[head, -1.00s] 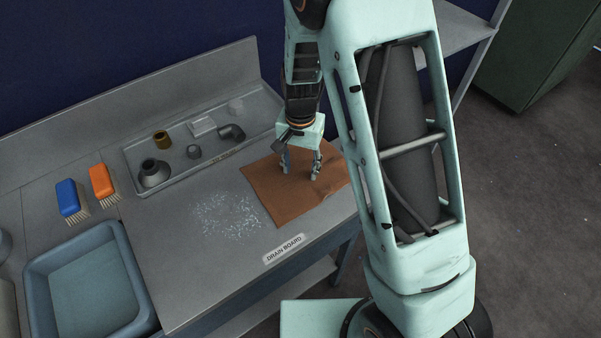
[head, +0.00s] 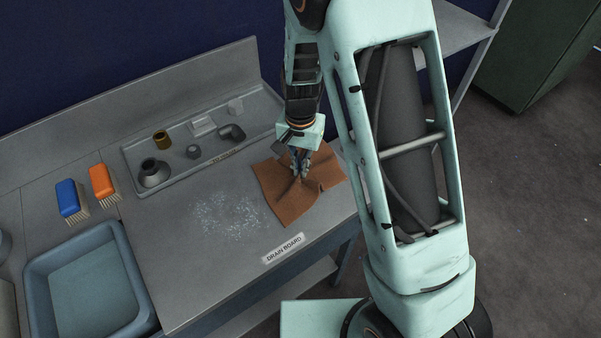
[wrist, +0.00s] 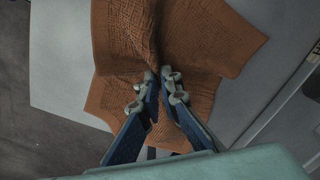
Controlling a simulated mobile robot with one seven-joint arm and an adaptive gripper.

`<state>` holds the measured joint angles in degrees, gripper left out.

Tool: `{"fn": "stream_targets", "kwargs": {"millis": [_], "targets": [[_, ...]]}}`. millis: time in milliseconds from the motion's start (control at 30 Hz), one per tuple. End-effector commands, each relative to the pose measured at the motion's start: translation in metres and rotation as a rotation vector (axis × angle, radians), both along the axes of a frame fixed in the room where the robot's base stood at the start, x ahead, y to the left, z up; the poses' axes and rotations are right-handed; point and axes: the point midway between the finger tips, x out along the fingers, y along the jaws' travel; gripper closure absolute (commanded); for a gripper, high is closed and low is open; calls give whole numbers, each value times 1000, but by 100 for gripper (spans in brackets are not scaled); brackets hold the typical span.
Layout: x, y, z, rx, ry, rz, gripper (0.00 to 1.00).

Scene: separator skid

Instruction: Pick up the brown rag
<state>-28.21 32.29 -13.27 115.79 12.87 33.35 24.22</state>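The brown rag (head: 283,199) lies on the grey drain board, bunched into folds at its middle. In the wrist view the rag (wrist: 215,40) spreads out beyond the fingers, with a ridge of cloth rising between them. My gripper (head: 300,172) points down at the middle of the rag. In the wrist view my gripper (wrist: 162,82) has its fingertips close together with pinched cloth between them. The rag's outer edges still rest on the board.
A tray (head: 175,185) holding several small fittings stands behind the rag. A blue brush (head: 69,198), an orange brush (head: 101,180) and a blue basin (head: 88,280) are at left. White specks (head: 228,215) lie on the board left of the rag.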

Motion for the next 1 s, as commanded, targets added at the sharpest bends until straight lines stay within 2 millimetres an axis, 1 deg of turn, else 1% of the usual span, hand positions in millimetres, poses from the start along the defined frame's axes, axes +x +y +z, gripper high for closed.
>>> {"fn": "stream_targets", "kwargs": {"millis": [67, 167, 600, 700, 800, 1000], "targets": [[-1, 0, 1, 0, 2, 0, 100], [0, 0, 13, 0, 0, 0, 100], [1, 0, 99, 1, -3, 0, 100], [1, 1, 115, 1, -3, 1, 100], [0, 0, 122, 1, -1, 0, 100], [0, 0, 120, 1, 0, 0, 100]]}}
